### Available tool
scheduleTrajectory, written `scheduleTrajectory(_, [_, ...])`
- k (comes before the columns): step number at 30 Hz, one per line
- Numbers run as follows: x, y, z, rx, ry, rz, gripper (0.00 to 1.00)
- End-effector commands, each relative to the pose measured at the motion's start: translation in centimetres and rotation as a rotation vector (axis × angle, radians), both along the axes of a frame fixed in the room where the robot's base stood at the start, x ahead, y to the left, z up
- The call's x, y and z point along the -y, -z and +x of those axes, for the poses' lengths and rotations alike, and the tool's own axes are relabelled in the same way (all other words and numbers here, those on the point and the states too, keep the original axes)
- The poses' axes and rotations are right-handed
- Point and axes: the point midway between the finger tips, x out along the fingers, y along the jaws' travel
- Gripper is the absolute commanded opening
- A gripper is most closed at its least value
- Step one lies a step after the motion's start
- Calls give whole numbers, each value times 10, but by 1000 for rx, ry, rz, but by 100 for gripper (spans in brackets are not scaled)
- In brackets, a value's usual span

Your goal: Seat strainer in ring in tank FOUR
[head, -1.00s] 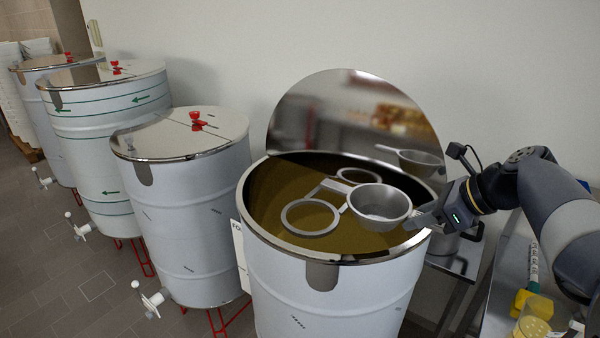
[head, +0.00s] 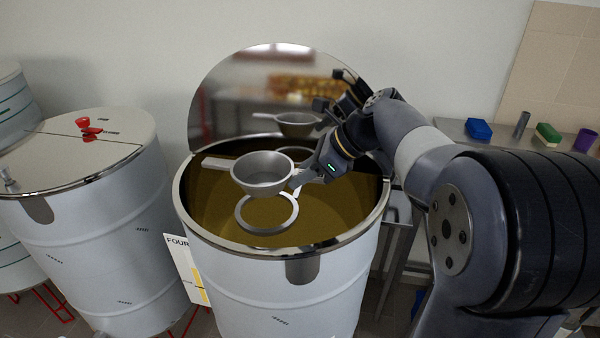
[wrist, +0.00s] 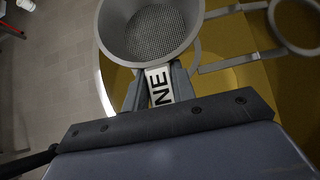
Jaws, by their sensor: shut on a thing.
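The open tank (head: 285,270) stands in the centre of the head view, with amber liquid inside. A grey ring (head: 267,213) shows inside it; a second ring (head: 293,150) is partly hidden behind the strainer and gripper. My gripper (head: 300,180) is shut on the handle of a grey strainer (head: 262,172) and holds it upright over the tank opening, apart from the near ring. A flat bar (head: 218,163) extends left from the strainer.
A card reading FOUR (head: 178,242) is on the tank's left side. A mirror-like lid half (head: 225,90) stands up at the back. A closed tank (head: 90,230) with a red knob is at left. Small items, including a blue block (head: 478,129), lie on the right bench.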

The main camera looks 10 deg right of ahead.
Motion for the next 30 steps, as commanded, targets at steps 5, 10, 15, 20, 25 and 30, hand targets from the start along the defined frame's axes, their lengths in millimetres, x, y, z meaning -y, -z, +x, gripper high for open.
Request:
scheduleTrajectory(5, [1, 5, 0, -1, 0, -2, 0])
scheduleTrajectory(10, [1, 18, -1, -2, 0, 0, 0])
scheduleTrajectory(15, [1, 35, 0, 0, 0, -1, 0])
scheduleTrajectory(20, [1, 49, -1, -1, -1, -1, 0])
scheduleTrajectory(25, [1, 57, 0, 1, 0, -1, 0])
scheduleTrajectory(30, [1, 58, 0, 1, 0, -1, 0])
